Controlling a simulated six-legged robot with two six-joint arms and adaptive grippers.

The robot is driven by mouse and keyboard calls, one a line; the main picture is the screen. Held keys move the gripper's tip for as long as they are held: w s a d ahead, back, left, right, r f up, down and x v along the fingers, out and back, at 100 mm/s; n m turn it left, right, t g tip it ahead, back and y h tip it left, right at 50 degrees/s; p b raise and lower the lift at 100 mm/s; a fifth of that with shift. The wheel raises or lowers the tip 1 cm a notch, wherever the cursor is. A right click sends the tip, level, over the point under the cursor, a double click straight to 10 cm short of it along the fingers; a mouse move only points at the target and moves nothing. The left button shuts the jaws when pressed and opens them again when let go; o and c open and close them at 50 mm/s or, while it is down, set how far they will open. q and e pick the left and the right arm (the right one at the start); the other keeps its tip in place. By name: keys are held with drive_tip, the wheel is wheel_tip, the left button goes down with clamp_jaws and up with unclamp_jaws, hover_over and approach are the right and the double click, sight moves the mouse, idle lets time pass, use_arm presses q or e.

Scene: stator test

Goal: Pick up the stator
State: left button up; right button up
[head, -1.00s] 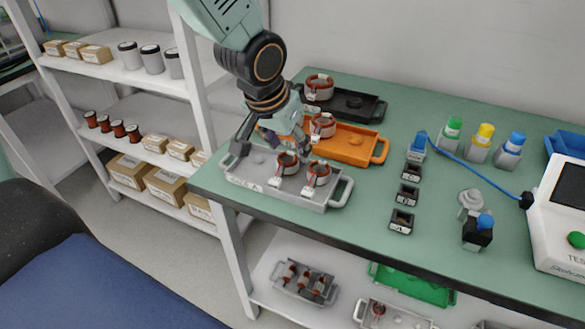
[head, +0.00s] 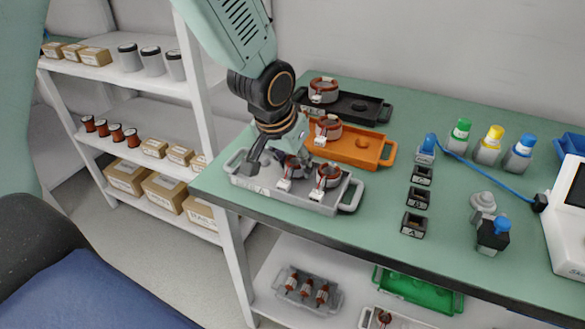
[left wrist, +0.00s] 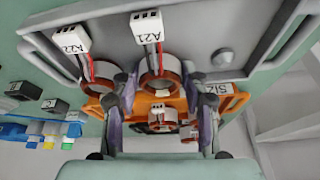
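A grey tray (head: 350,197) stands at the near left corner of the green table. It holds two copper-and-grey stators with white connectors: a left one (head: 286,177) and a right one (head: 326,175). In the left wrist view their connectors read A21 on one stator (left wrist: 160,66) and A22 on the other (left wrist: 84,68). My left gripper (head: 277,158) is low over the tray at the left stator, partly hiding it. In the left wrist view my left gripper (left wrist: 163,100) is open, its fingers apart on either side of the A21 stator. Contact cannot be told. My right gripper is not in view.
Behind stand an orange tray (head: 374,155) and a black tray (head: 380,113), each with a stator. Small black holders (head: 418,197), capped bottles (head: 488,146) and a tester (head: 565,225) are to the right. Shelving (head: 160,90) stands left.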

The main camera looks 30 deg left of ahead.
use_arm(q)
drive_tip(key=shift+c, duration=0.8)
drive_tip(key=shift+s+a, duration=0.1)
drive_tip(key=shift+a, duration=0.2)
drive_tip(key=c, duration=0.4)
drive_tip(key=shift+o, duration=0.2)
drive_tip(key=shift+d, duration=0.15)
